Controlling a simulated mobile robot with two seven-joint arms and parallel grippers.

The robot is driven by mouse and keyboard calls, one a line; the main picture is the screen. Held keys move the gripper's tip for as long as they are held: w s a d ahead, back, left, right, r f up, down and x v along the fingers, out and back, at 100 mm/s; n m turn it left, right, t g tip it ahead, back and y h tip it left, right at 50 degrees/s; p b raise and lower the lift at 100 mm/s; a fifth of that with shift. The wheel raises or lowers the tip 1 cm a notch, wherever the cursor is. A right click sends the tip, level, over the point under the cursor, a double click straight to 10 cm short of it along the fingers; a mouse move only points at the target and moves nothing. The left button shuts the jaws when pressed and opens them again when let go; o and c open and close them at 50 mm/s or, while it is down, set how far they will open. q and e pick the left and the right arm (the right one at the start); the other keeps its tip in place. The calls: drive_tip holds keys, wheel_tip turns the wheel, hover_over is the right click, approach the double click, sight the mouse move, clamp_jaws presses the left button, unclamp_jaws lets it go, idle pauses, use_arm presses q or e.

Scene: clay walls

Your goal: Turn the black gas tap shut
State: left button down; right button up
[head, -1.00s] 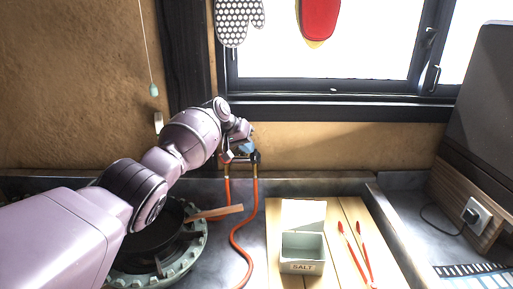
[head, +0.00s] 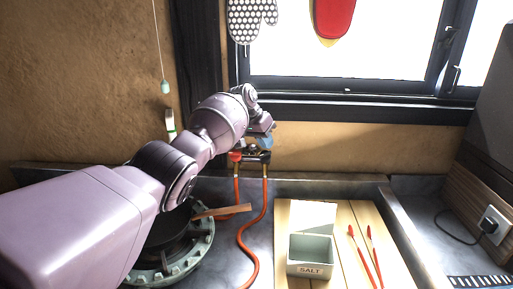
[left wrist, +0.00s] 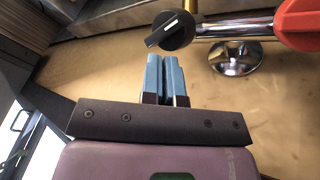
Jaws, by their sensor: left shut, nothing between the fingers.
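The black gas tap (left wrist: 171,30) shows in the left wrist view as a round black knob with a white line mark and a pointed lever end toward the lower left. It sits on a chrome pipe (left wrist: 235,28). My right gripper is not in view.
A red part (left wrist: 300,22) is on the pipe's right. Orange hoses (head: 262,215) hang below the taps. A pan (head: 172,228) with a wooden handle sits on the burner (head: 205,245). A salt box (head: 310,256) and red tongs (head: 365,255) lie on a board (head: 290,215).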

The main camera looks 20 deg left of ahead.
use_arm(q)
drive_tip(key=shift+d+f, duration=0.35)
drive_tip(key=shift+d, duration=0.1)
drive_tip(key=shift+d+f+m+g+y+b, duration=0.3)
drive_tip(key=shift+f+m+b, duration=0.1)
drive_tip(key=shift+m+b, duration=0.15)
drive_tip(key=shift+s, duration=0.1)
drive_tip(key=shift+s+d+r, duration=0.1)
drive_tip(key=shift+d+r, duration=0.05)
drive_tip(key=shift+s+d, duration=0.15)
drive_tip(key=shift+d, duration=0.05)
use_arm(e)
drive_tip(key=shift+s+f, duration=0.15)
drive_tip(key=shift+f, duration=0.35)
use_arm(q)
drive_tip(key=shift+d+f, duration=0.25)
drive_tip(key=shift+f, duration=0.05)
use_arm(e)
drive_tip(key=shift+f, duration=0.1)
use_arm(q)
drive_tip(key=shift+a+r, duration=0.15)
drive_tip(key=shift+a, duration=0.05)
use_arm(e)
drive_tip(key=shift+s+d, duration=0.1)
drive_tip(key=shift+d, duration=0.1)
